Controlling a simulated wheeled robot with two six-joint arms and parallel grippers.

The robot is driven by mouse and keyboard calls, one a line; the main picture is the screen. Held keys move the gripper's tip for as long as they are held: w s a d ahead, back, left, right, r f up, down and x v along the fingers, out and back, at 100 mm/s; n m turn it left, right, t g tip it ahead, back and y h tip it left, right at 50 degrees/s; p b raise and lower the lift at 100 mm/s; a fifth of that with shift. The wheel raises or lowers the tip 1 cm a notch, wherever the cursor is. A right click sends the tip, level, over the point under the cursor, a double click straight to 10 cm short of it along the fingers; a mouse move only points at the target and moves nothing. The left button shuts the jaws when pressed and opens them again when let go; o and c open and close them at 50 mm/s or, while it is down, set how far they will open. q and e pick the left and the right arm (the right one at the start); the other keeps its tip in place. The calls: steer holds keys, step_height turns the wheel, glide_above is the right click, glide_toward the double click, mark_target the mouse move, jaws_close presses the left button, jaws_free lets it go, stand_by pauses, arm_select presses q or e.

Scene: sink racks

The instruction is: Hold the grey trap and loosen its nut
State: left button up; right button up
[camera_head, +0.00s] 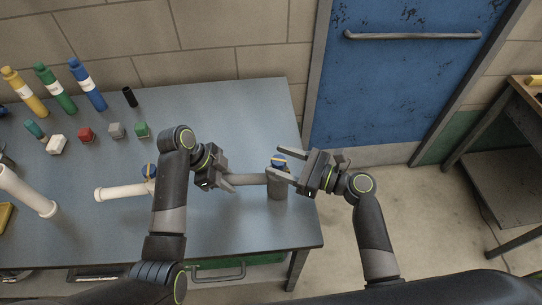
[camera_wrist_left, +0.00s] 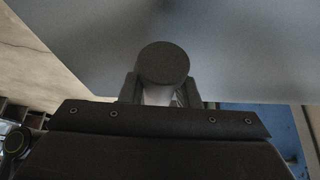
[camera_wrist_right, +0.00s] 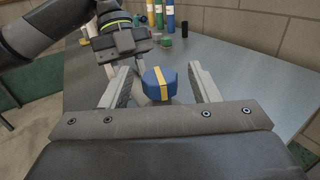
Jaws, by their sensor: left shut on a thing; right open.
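The grey trap (camera_head: 250,179) has a level pipe and an upright cup near the right end of the table. Its blue nut (camera_head: 279,160) with a yellow stripe sits on top of the cup. My left gripper (camera_head: 222,178) is shut on the grey pipe near its left end; the left wrist view shows the pipe's dark round end (camera_wrist_left: 164,62) between the fingers. My right gripper (camera_head: 274,167) is open at the nut. In the right wrist view the nut (camera_wrist_right: 159,84) stands between the spread fingers, with gaps on both sides.
A white trap (camera_head: 122,192) with a blue nut lies left of my left arm, and another white pipe (camera_head: 27,192) farther left. Bottles (camera_head: 54,88), small colored blocks (camera_head: 86,134) and a black cup (camera_head: 129,97) stand toward the back. The table's right edge is close to the grey trap.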

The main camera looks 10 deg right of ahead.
steer(key=shift+x, duration=1.55)
